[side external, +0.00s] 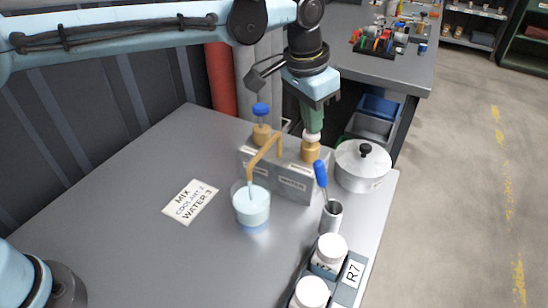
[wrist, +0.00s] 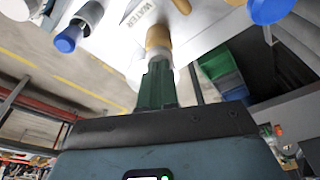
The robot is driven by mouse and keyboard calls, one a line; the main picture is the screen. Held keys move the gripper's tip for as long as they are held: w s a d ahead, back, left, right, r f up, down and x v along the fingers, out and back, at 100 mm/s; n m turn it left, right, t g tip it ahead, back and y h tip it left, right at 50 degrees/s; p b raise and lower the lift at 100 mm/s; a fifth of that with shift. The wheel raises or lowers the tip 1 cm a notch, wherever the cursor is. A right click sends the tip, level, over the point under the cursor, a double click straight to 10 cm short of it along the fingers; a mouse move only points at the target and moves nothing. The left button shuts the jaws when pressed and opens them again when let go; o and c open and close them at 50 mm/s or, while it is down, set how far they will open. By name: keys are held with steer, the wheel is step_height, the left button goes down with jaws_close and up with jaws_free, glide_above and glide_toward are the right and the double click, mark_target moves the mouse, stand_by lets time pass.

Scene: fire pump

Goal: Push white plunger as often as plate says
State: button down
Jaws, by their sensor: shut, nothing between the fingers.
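The white plate (side external: 190,202) lies on the table at left and reads MIX, COOLANT with a number hard to read, and WATER 3. The grey pump block (side external: 280,175) carries two brass collars. My gripper (side external: 312,132) is shut and points down over the right collar (side external: 311,151), with its green fingertips at the white plunger (side external: 311,139). Only a thin white part of the plunger shows. In the wrist view, the fingertips (wrist: 158,68) meet it above the brass collar (wrist: 159,38), beside a WATER label. The blue plunger (side external: 261,110) stands raised on the left collar.
A brass spout (side external: 264,152) reaches over a clear beaker (side external: 251,205) holding pale blue liquid. A lidded metal pot (side external: 362,168) stands close right of the block. A metal cup (side external: 332,215) with a blue-handled tool and a rack of white-capped bottles (side external: 330,252) stand in front.

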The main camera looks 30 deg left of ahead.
steer(key=shift+f, duration=0.4)
steer(key=shift+w+d+v, duration=0.1)
steer(key=shift+w+v, duration=0.1)
steer(key=shift+v, duration=0.9)
steer(key=shift+w+d+v, duration=0.1)
steer(key=shift+w+v, duration=0.05)
steer(key=shift+v, duration=0.9)
steer(key=shift+r, duration=0.15)
steer(key=v, duration=0.3)
steer(key=w+v, duration=0.1)
steer(key=v, duration=0.1)
steer(key=shift+d+r, duration=0.3)
steer(key=shift+r, duration=0.2)
